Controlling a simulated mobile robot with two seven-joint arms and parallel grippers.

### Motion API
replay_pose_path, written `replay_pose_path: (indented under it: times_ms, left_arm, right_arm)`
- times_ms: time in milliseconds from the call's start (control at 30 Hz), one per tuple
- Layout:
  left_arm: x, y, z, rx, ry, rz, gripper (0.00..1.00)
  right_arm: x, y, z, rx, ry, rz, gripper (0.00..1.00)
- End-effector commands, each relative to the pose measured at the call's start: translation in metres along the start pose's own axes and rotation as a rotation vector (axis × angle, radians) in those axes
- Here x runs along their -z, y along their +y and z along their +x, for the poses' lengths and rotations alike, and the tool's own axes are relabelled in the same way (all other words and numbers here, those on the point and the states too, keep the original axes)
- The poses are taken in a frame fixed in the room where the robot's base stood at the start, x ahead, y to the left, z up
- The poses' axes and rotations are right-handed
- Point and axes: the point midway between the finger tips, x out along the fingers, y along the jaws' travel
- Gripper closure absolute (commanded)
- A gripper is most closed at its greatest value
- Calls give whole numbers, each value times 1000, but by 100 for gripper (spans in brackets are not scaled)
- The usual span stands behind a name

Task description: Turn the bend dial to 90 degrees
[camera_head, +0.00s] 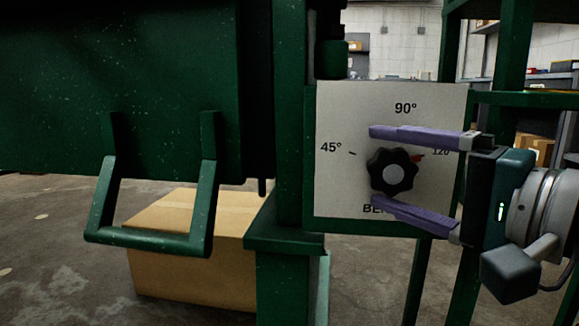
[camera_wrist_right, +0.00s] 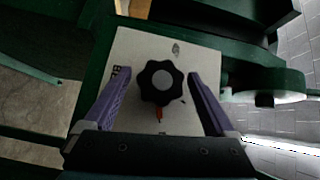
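The bend dial (camera_head: 392,172) is a black lobed knob with a grey centre on a pale panel (camera_head: 335,190). The panel carries marks for 45°, 90° and 120°. The dial's red pointer (camera_head: 418,157) shows at the knob's right, toward the 120° mark, which a finger partly covers. My right gripper (camera_head: 372,165) is open, its purple fingers above and below the knob, without visible contact. In the wrist view the knob (camera_wrist_right: 160,82) sits between the spread fingers of the right gripper (camera_wrist_right: 155,85), and the red pointer (camera_wrist_right: 159,114) faces the palm. My left gripper is not in view.
A green machine frame (camera_head: 290,120) surrounds the panel. A green U-shaped handle (camera_head: 150,239) hangs at the left. A cardboard box (camera_head: 190,265) stands on the floor behind it. Green posts and shelves stand at the right.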

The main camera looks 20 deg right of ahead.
Motion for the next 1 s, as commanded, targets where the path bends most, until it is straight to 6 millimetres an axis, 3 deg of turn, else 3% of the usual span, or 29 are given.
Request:
replay_pose_path:
  times_ms: [67,733,1000]
  left_arm:
    - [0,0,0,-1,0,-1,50]
    - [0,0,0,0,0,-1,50]
    - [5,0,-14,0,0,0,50]
  right_arm:
    - [0,0,0,0,0,0,19]
    - [0,-1,0,2,0,-1,94]
    - [1,-5,0,-20,-3,-23,94]
